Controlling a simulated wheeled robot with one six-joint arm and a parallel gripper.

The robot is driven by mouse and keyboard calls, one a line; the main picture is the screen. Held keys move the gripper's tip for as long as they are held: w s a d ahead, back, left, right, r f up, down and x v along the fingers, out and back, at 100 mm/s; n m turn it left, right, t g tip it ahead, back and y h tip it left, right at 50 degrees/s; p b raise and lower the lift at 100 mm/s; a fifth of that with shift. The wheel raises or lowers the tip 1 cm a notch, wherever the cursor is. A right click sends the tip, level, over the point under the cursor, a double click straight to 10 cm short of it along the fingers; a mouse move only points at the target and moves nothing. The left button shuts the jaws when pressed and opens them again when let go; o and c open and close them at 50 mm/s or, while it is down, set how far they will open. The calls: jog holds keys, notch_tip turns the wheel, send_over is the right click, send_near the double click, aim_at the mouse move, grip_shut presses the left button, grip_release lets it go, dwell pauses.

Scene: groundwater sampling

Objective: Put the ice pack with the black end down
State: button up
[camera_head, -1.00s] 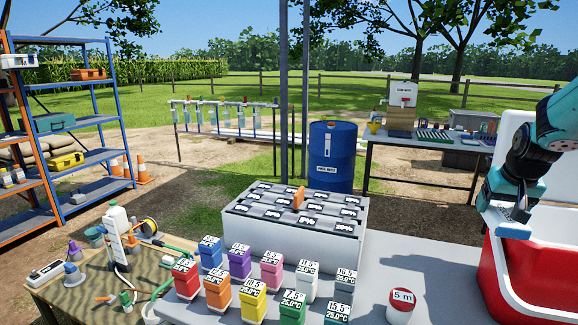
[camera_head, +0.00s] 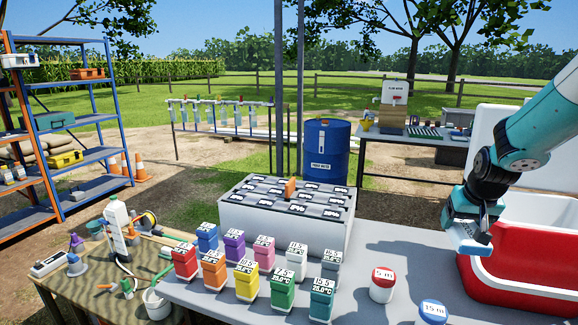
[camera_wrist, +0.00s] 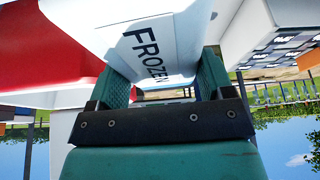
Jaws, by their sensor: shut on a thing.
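My gripper (camera_head: 474,244) is shut on a white ice pack. In the wrist view the ice pack (camera_wrist: 165,45) sits between the two teal fingers, with the dark word FROZEN on its face. In the head view a pale part of the pack (camera_head: 476,247) shows below the gripper, above the grey table and by the left edge of the red cooler (camera_head: 510,290). I cannot see a black end on the pack in either view.
A grey box with labelled packs on top (camera_head: 270,225) stands mid-table, with several coloured bottles (camera_head: 245,280) before it. Two round containers, one red-topped (camera_head: 382,284) and one blue-topped (camera_head: 432,313), stand left of the cooler. Bare table lies between the box and the cooler.

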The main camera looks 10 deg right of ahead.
jog(key=s+a+f+n+y+b, duration=0.25)
jog(key=a+f+n, duration=0.25)
jog(key=a+f, duration=1.55)
jog(key=s+a+f, duration=0.2)
jog(key=s+f, duration=0.1)
jog(key=s, duration=0.1)
jog(key=shift+s+a+f+t+h, duration=0.15)
jog(key=shift+f+t+h, duration=0.1)
jog(key=shift+t+h, duration=0.1)
